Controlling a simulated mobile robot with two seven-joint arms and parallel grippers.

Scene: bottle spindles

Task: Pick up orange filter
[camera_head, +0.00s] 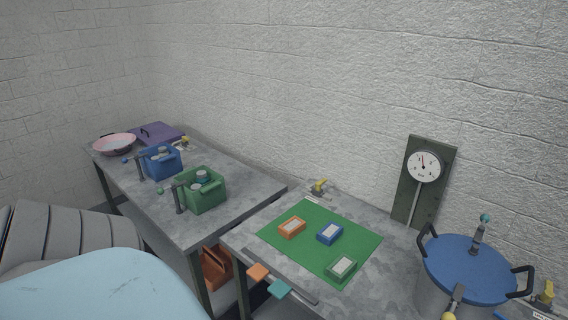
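The orange filter (290,229), a small orange block with a pale top, lies on the green mat (320,215) on the near table. A blue block (330,233) of like shape lies just to its right, apart from it. A green block (341,268) lies nearer the front right of the mat. Neither of my grippers shows in this view.
A large pot with a blue lid (468,268) stands at the right of the near table. A gauge (424,166) is on a dark board behind. The far table (235,194) holds a green crate (208,195), a blue crate (163,165) and a pink bowl (115,143).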

